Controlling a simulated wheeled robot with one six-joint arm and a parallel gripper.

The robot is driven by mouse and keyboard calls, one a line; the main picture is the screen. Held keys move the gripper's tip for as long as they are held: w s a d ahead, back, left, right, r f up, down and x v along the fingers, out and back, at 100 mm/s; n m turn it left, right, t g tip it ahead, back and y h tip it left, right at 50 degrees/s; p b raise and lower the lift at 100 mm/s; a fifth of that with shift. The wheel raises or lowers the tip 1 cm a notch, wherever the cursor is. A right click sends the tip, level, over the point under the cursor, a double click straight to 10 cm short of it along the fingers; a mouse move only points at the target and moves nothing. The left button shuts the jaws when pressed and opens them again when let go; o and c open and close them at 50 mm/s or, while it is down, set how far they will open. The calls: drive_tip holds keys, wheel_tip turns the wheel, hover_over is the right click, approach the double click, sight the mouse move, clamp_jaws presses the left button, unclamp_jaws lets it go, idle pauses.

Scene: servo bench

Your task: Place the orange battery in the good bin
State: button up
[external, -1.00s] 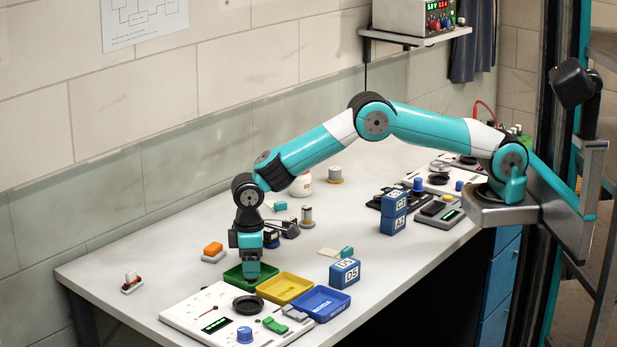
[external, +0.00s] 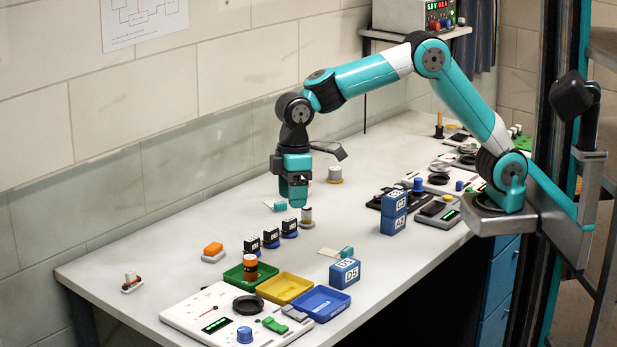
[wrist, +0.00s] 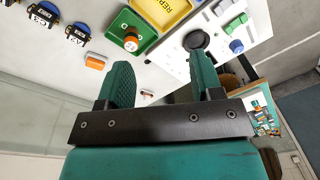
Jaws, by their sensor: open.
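The orange battery (external: 250,267), an orange cylinder with a dark band, stands upright in the green bin (external: 232,274). In the wrist view the battery (wrist: 131,40) shows from above inside the green bin (wrist: 117,27). The green bin's label is only partly readable, so I cannot confirm its wording. My gripper (external: 294,203) is open and empty, raised above the bench, to the right of the green bin and farther back. In the wrist view its two teal fingers (wrist: 163,78) stand apart with nothing between them.
A yellow bin (external: 285,289) and a blue bin (external: 319,302) stand beside the green one. A panel with a dial (external: 195,313) lies in front. An orange block (external: 213,249) and several black labelled pieces (external: 271,238) stand behind. Blue blocks (external: 345,273) are at right.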

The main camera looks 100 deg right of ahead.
drive_tip(key=s+a+r+n+y, duration=0.1)
drive_tip(key=s+a+n, duration=0.1)
drive_tip(key=s, duration=1.5)
drive_tip(key=s+a+r+n+y, duration=0.1)
drive_tip(key=s+a, duration=0.3)
drive_tip(key=s, duration=1.3)
drive_tip(key=shift+n+y, duration=0.6)
drive_tip(key=shift+n, duration=0.2)
